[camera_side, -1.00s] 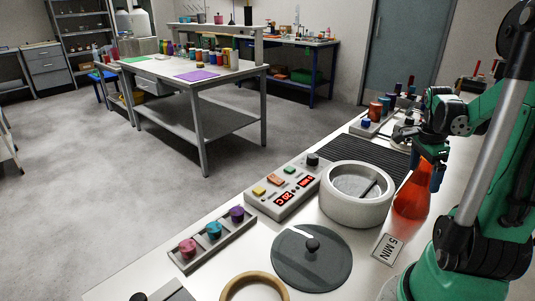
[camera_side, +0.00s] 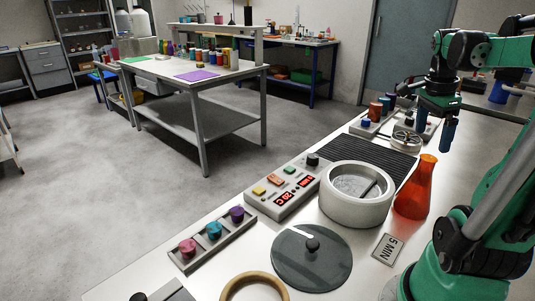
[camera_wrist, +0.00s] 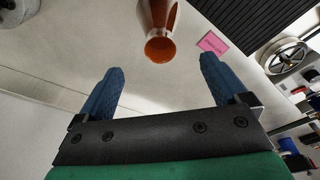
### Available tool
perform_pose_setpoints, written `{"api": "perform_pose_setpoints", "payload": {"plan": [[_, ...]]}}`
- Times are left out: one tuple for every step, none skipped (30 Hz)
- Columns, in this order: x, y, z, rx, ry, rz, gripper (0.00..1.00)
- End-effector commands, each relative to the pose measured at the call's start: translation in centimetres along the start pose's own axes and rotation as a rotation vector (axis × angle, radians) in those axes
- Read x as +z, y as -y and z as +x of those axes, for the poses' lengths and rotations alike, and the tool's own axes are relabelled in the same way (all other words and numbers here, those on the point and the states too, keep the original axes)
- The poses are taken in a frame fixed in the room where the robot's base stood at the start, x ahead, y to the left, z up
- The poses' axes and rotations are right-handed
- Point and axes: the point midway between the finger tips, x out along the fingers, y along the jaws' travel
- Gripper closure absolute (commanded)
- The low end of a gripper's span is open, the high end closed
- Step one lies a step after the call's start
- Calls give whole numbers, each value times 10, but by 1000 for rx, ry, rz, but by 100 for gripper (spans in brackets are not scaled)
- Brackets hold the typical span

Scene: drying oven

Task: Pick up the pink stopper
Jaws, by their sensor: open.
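The pink stopper (camera_side: 187,248) sits in the left end of a grey rack at the front left of the bench in the side view. A teal stopper (camera_side: 213,230) and a purple stopper (camera_side: 237,213) stand in the same rack (camera_side: 218,243). My gripper (camera_side: 433,118) is raised above the bench at the right, far from the rack. In the wrist view its blue fingers (camera_wrist: 158,88) are spread apart with nothing between them. The pink stopper does not show in the wrist view.
An orange flask (camera_side: 414,190) stands upright below my gripper; it also shows in the wrist view (camera_wrist: 160,45).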

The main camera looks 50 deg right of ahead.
Motion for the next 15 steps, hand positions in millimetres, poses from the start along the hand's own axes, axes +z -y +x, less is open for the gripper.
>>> {"api": "perform_pose_setpoints", "payload": {"plan": [[0, 0, -7, 0, 0, -1, 7], [0, 0, -10, 0, 0, -1, 7], [0, 0, -14, 0, 0, -2, 7], [0, 0, -17, 0, 0, -2, 7], [0, 0, -19, 0, 0, -1, 7], [0, 0, -21, 0, 0, -2, 7], [1, 0, -22, -2, 0, -8, 7], [4, 1, -23, -7, 0, -23, 7], [10, 2, -24, -20, 0, -64, 7], [17, 4, -24, -36, -1, -113, 7], [26, 6, -24, -57, -2, -179, 7], [43, 9, -23, -94, -6, -293, 7], [58, 10, -22, -128, -9, -396, 7], [75, 11, -22, -166, -13, -513, 7], [100, 11, -21, -226, -20, -684, 7]]}}
